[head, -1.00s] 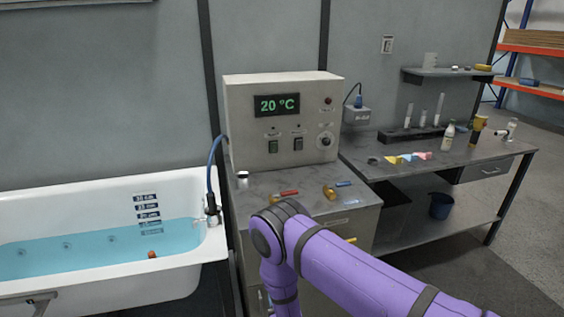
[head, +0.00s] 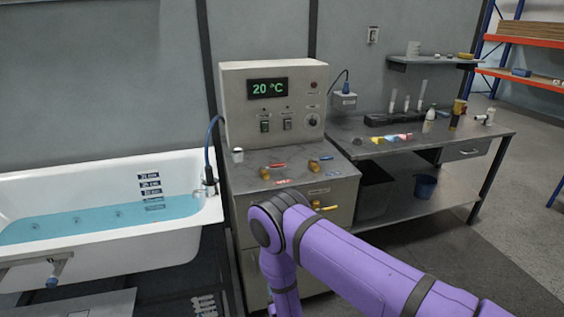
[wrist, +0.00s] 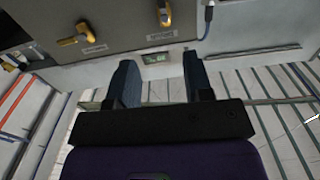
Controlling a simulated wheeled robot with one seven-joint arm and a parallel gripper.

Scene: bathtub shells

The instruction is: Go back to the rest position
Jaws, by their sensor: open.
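My gripper (wrist: 160,85) shows in the wrist view with its two dark fingers apart and nothing between them. The wrist view looks tilted, with the grey cabinet panel and its brass-coloured valve handles (wrist: 75,38) along the top. In the head view my purple arm comes in from the lower right and bends down in front of the cabinet (head: 345,205). The gripper itself is hidden there, below the frame or behind the arm.
A white bathtub (head: 100,245) with blue water stands at the left. A control box (head: 272,100) reading 20 °C sits on the cabinet. A workbench (head: 400,150) with several small items stands at the right. Floor at the lower right is clear.

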